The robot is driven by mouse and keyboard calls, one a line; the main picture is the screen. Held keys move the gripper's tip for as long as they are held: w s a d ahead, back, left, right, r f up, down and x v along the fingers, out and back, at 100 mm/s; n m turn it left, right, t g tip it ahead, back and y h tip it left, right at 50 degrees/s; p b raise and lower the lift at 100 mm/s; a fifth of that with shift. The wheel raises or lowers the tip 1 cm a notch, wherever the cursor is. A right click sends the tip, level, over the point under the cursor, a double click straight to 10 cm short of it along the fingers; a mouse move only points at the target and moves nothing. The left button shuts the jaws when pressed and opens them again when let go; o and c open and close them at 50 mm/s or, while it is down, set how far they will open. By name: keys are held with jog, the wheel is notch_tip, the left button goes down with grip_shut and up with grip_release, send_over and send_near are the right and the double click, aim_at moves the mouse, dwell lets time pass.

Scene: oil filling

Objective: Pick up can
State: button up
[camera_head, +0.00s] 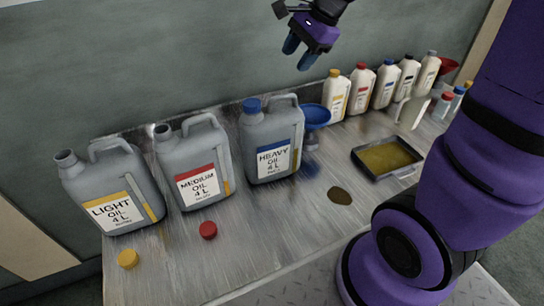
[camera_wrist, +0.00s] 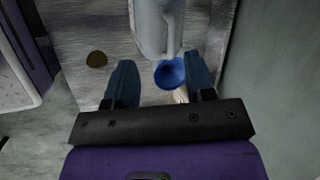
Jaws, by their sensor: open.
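Three grey oil cans with handles stand upright on the metal bench: LIGHT OIL (camera_head: 108,190) with a yellow label and no cap, MEDIUM OIL (camera_head: 195,162) with a red label and no cap, and HEAVY OIL (camera_head: 272,138) with a blue label and blue cap. My gripper (camera_head: 298,53) is open and empty, high above the bench near the wall, above the HEAVY OIL can. In the wrist view, a grey can (camera_wrist: 150,25), seemingly HEAVY OIL, shows its handle beyond and between my fingers (camera_wrist: 160,62). Its label is hidden there.
A blue funnel (camera_head: 315,116) stands close beside the HEAVY OIL can. Several white bottles (camera_head: 360,90) line the wall to the right. A tray of oil (camera_head: 357,158), a dark spill (camera_head: 339,196), a red cap (camera_head: 208,230) and a yellow cap (camera_head: 128,258) lie on the bench (camera_head: 255,235).

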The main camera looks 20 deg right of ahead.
jog(key=w+d+f+m, duration=0.2)
jog(key=w+f+m, duration=0.1)
jog(key=w+f, duration=0.1)
send_over(277, 97)
jog(key=s+d, duration=0.1)
jog(key=d, duration=0.1)
notch_tip(277, 97, down, 5)
jog(key=shift+s+x, duration=0.15)
jog(key=shift+x, duration=1.1)
jog(key=shift+s+x, duration=0.1)
jog(key=shift+x, duration=1.15)
jog(key=shift+a, duration=0.1)
grip_shut()
jog(key=shift+w, duration=0.1)
